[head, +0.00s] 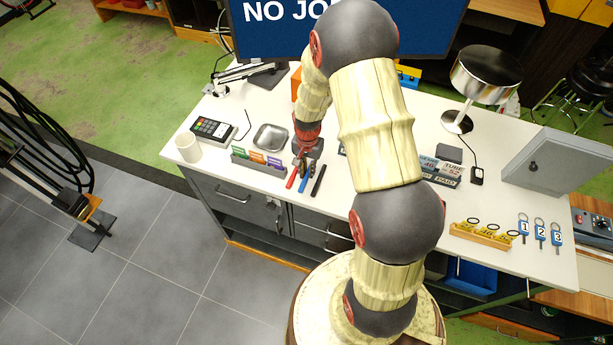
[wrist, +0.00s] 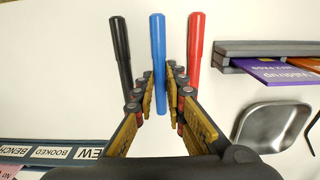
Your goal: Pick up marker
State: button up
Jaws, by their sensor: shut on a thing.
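Three markers lie side by side on the white table, at the front edge in the head view: a red marker (head: 292,178), a blue marker (head: 304,183) and a black marker (head: 318,181). My gripper (head: 304,168) points down at them. In the wrist view, my gripper (wrist: 160,92) is shut on the blue marker (wrist: 158,45), with one finger on each side of it. The black marker (wrist: 121,50) is left of the fingers and the red marker (wrist: 195,48) right of them, close to the right finger. I cannot tell whether the blue marker touches the table.
A grey card holder (head: 258,166) with coloured cards and a metal tray (head: 271,137) stand left of the markers. A card terminal (head: 213,130) and a white mug (head: 188,147) are farther left.

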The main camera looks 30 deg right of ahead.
grip_shut()
